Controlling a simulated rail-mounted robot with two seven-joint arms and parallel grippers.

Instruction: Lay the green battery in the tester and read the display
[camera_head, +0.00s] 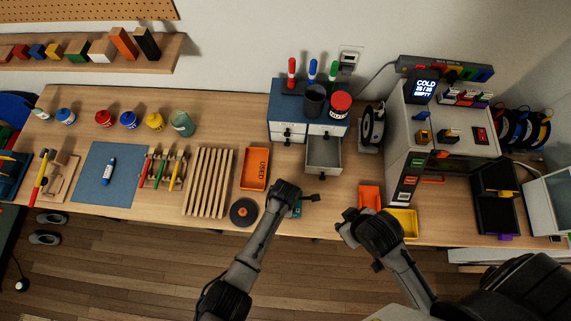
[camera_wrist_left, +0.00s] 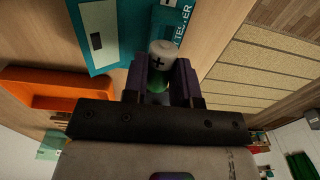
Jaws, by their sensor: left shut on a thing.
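My left gripper (camera_head: 312,199) is over the front of the table, right of the orange USED tray (camera_head: 254,168). The teal tester (camera_wrist_left: 96,38), with white lettering and a small dark display window, lies just beyond the battery. I cannot tell whether the battery touches it. No reading is legible. The tester (camera_head: 296,212) is mostly hidden under my left arm in the head view. My right gripper (camera_head: 347,221) is near the front edge; its fingers are unclear.
An orange bin (camera_head: 369,196) and a yellow bin (camera_head: 407,222) sit by my right gripper. A slatted wooden rack (camera_head: 209,182) stands further left.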

